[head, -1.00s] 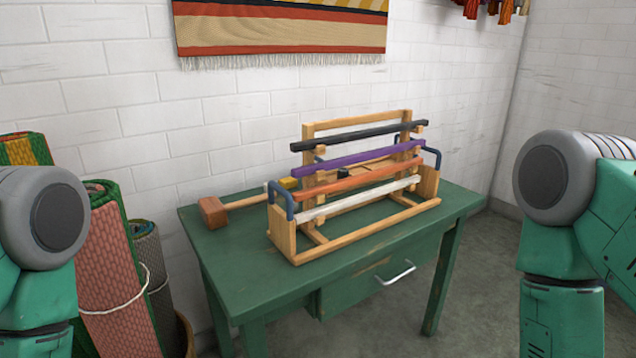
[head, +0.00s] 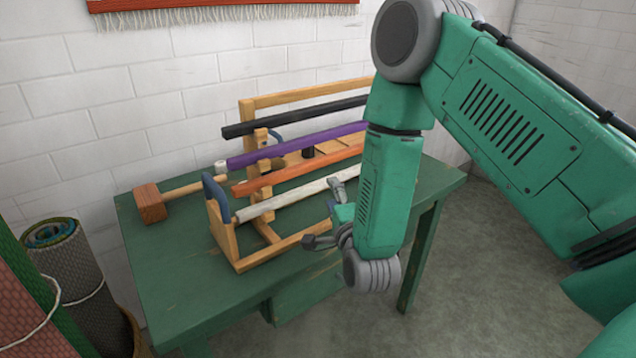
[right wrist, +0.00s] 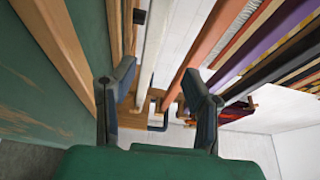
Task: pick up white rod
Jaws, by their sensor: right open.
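The white rod (head: 285,196) lies across the wooden rack (head: 233,247) as its lowest, front bar, below the orange rod (head: 270,180). My right gripper (head: 324,213) is open at the front of the rack, near the rod's right part, with its fingers spread. In the right wrist view, the white rod (right wrist: 151,55) runs between the two spread fingertips of my right gripper (right wrist: 158,78), with a visible gap on both sides. My right forearm hides the rack's right end and the right ends of the rods. My left gripper is out of view.
A purple rod (head: 290,146) and a black rod (head: 290,117) lie higher and farther back. A wooden mallet (head: 152,203) lies at the left of the green table (head: 165,285). Rolled mats (head: 70,265) stand left of the table. The table's front left is clear.

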